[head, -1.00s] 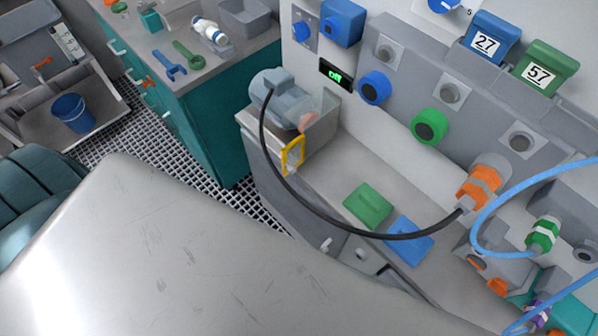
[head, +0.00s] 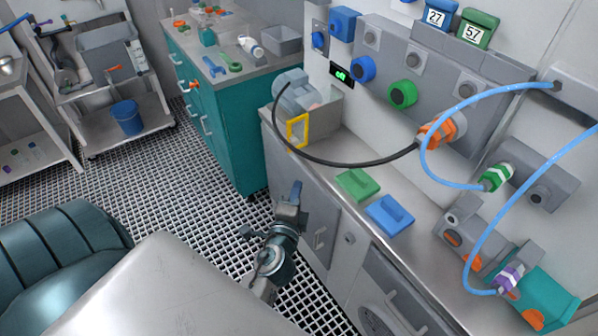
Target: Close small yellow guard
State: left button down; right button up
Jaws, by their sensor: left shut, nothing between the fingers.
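The small yellow guard (head: 297,130) is an upright yellow rectangular frame at the left end of the steel counter. It stands at the near side of a grey pump-like unit (head: 294,92), from which a black hose runs. I cannot tell how far the guard is swung. My left gripper (head: 295,188) is in front of the grey cabinet, below the guard and apart from it. Its fingers are shut and empty, pointing up. My right gripper is not in view.
A green block (head: 357,184) and a blue block (head: 390,214) lie on the counter. The black hose (head: 345,164) arches over the counter to an orange connector (head: 437,131). A teal cabinet (head: 216,130) stands to the left, with open grated floor in front.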

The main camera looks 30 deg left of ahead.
pick_arm(q)
jog(key=p, duration=0.4)
send_near(300, 137)
jog(key=w+r, duration=0.1)
jog(key=w, duration=0.1)
jog(key=shift+w+a, duration=0.15)
jog(key=shift+a, duration=0.1)
